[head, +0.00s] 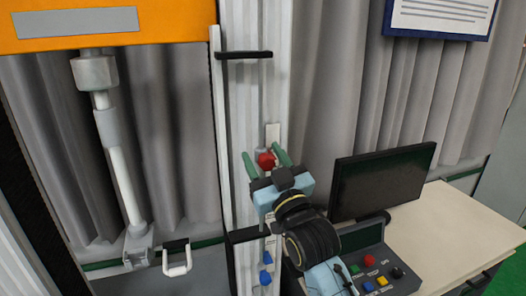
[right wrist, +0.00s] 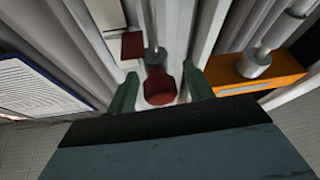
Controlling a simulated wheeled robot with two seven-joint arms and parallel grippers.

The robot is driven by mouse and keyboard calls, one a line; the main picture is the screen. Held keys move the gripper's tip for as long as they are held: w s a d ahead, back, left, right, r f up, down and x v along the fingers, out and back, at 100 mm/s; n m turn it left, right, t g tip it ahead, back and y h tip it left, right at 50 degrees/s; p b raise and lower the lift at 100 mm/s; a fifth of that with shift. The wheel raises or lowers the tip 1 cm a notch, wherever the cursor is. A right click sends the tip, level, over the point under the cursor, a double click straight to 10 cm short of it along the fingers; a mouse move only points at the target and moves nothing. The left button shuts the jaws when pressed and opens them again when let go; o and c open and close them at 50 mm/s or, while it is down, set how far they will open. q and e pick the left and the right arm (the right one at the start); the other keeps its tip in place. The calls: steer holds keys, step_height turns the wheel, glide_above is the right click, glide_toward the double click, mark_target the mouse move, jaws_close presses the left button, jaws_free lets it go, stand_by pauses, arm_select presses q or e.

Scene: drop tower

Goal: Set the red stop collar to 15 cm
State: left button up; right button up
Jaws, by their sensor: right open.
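The red stop collar (head: 266,160) shows as a small red knob-like part on the pale upright column (head: 228,125). In the right wrist view the red part (right wrist: 159,88) sits in the middle, with a grey rounded piece (right wrist: 155,57) just beyond it. My right gripper (head: 262,152) is open, its green fingers on either side of the red part. In the right wrist view gaps show between the red part and both fingers (right wrist: 160,74). A separate red flat piece (right wrist: 132,45) lies beyond the left finger. No scale marks can be read. My left gripper is not in view.
A black bracket (head: 244,54) crosses the column above the gripper. Blue parts (head: 265,277) sit lower on the column. A monitor (head: 381,181) and control box (head: 372,272) stand close at right. An orange crossbeam (head: 160,18) and hanging rod (head: 120,165) are at left.

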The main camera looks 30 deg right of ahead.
steer(key=shift+w+r, duration=0.1)
steer(key=shift+w, duration=0.25)
steer(key=shift+c, duration=0.4)
jaws_close()
step_height(320, 180, down, 5)
steer(key=b, duration=0.3)
steer(key=shift+o, duration=0.4)
jaws_free()
